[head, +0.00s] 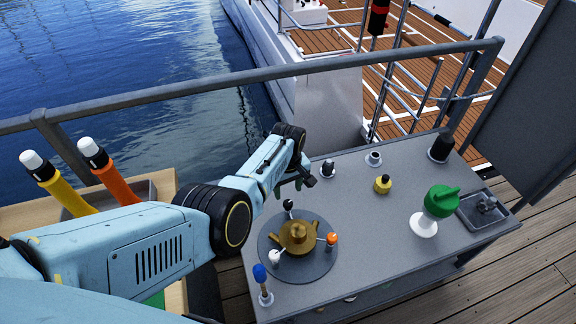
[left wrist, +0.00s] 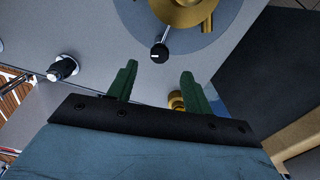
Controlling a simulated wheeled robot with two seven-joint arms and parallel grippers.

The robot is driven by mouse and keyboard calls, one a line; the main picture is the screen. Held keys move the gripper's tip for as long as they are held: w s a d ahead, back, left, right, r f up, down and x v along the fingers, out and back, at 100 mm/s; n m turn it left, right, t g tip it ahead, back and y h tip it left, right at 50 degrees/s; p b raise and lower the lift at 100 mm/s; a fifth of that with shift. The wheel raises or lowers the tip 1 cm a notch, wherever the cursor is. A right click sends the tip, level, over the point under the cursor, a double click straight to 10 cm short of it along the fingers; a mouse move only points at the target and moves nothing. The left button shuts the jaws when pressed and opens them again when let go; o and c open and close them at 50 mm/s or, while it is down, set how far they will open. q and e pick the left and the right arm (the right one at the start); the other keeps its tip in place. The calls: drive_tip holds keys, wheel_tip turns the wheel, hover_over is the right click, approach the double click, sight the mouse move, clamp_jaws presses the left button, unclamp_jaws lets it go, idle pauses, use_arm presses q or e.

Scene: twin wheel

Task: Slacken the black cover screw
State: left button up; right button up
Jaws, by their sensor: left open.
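The black cover screw (head: 288,205) stands at the far edge of a round grey plate (head: 262,243), by a brass-coloured cover (head: 298,236). In the left wrist view the black screw (left wrist: 160,52) shows a black head with a pale line, just beyond my fingertips. My left gripper (head: 290,186) hangs over the table close to this screw. In the left wrist view its green fingers (left wrist: 158,71) are apart with nothing between them; the screw lies ahead of the gap, not touched. My right gripper is not in view.
White (head: 275,256) and orange (head: 331,239) knobs sit around the cover. A blue-topped piece (head: 261,274) stands at the table's front edge. A black-topped piece (head: 327,168), yellow piece (head: 382,184) and green knob (head: 441,200) stand right. A rail (head: 250,76) runs behind the table.

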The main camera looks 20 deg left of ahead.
sight(288, 203)
use_arm(q)
wheel_tip(288, 203, up, 7)
drive_tip(key=p, duration=0.2)
drive_tip(key=shift+s+f, duration=0.1)
idle(0.5)
